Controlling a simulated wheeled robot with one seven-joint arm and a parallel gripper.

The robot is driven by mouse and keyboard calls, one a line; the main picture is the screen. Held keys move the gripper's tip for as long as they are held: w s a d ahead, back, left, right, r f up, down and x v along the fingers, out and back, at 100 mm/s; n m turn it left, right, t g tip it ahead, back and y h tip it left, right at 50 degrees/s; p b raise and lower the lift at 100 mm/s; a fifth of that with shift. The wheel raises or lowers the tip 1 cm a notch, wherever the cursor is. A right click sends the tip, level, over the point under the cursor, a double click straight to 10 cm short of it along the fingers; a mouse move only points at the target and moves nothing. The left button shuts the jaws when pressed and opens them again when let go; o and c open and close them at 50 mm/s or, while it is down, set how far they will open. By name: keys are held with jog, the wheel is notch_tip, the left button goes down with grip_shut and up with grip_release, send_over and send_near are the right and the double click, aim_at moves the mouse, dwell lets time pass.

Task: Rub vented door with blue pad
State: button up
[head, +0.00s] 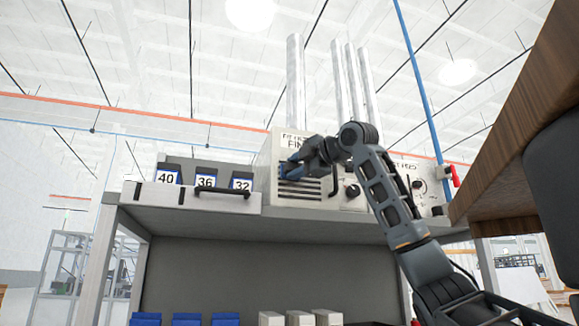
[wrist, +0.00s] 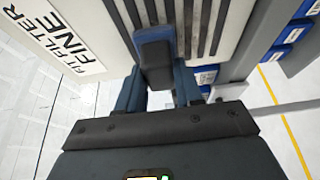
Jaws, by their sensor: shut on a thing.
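The vented door (head: 298,188) is the slatted front of a cream cabinet on the grey shelf, under a label ending in "FINE". Its dark slots (wrist: 190,22) fill the top middle of the wrist view. My gripper (wrist: 158,88) is shut on the blue pad (wrist: 155,52), which has a dark body and a blue edge. The pad is at the slots, over their left part in the wrist view; whether it presses on them I cannot tell. In the head view the pad (head: 291,170) shows small at the door's upper left, partly hidden by my gripper (head: 298,166).
Blue and cream blocks (head: 185,319) sit below. A brown wooden edge (head: 520,120) is near at right.

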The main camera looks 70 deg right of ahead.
jog(key=s+d, duration=0.2)
jog(key=s, duration=0.1)
jog(key=shift+d+f, duration=0.1)
jog(key=shift+d, duration=0.25)
jog(key=s+a+b, duration=0.1)
jog(key=s+a, duration=0.3)
jog(key=shift+a+b, duration=0.35)
dwell(0.4)
jog(key=shift+s+a+b, duration=0.4)
jog(key=shift+s+a, duration=0.55)
jog(key=shift+a, duration=0.2)
